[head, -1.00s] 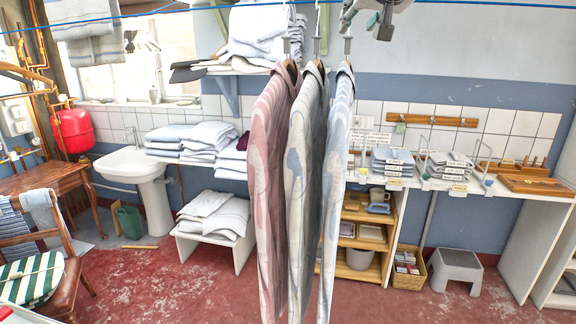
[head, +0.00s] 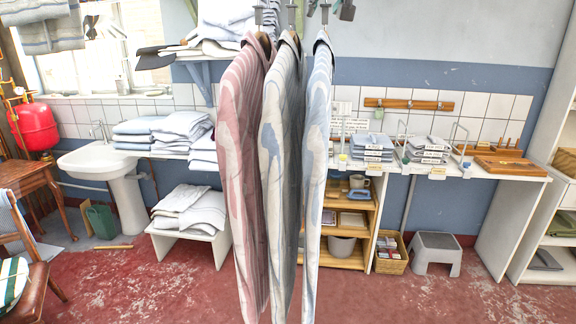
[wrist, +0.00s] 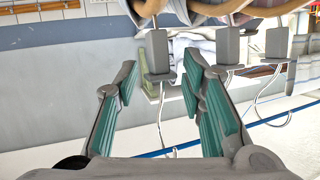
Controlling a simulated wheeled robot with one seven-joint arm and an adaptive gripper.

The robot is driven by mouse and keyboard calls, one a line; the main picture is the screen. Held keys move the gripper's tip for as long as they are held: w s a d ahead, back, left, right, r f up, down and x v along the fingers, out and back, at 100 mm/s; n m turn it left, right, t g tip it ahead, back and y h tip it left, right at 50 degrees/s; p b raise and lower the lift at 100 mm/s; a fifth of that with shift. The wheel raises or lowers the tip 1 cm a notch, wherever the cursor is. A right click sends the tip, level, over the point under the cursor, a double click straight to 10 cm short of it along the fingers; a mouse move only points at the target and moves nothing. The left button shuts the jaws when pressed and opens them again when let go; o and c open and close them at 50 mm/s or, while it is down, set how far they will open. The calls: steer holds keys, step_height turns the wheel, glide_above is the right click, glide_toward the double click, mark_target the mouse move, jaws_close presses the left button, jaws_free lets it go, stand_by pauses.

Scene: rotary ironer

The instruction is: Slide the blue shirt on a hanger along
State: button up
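Three long shirts hang in a row in the head view. The blue shirt (head: 316,150) is the rightmost, with a white and light-blue pattern. Its grey hanger clip (head: 325,13) shows at the top edge. My gripper (wrist: 160,82) is open in the wrist view, which looks inverted. Its two teal-padded fingers are apart, with a grey hanger clip (wrist: 157,55) beyond and between their tips; this appears to be the blue shirt's. Contact cannot be told. In the head view only the gripper's tip (head: 346,11) shows, beside that clip.
The white-and-blue shirt (head: 280,150) and the pink shirt (head: 243,150) hang close on the left. A blue line (wrist: 255,124) crosses the wrist view. A shelf (head: 200,48) with folded linen stands behind on the left. The space right of the blue shirt is clear.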

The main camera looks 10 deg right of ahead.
jaws_close()
steer(key=shift+r, duration=0.1)
steer(key=shift+d, duration=0.1)
steer(key=shift+s+d+p, duration=0.3)
steer(key=shift+d+p, duration=0.2)
steer(key=shift+p, duration=0.1)
steer(key=shift+s+d+r+p, duration=0.1)
steer(key=shift+s+d+p, duration=0.1)
steer(key=shift+d+p, duration=0.45)
steer(key=shift+s+d+p, duration=0.25)
steer(key=shift+d+p, duration=0.15)
steer(key=shift+d, duration=0.5)
steer(key=shift+s+d+r+p, duration=0.1)
steer(key=shift+s+d+p, duration=0.1)
steer(key=shift+d+p, duration=0.45)
steer(key=shift+d, duration=0.15)
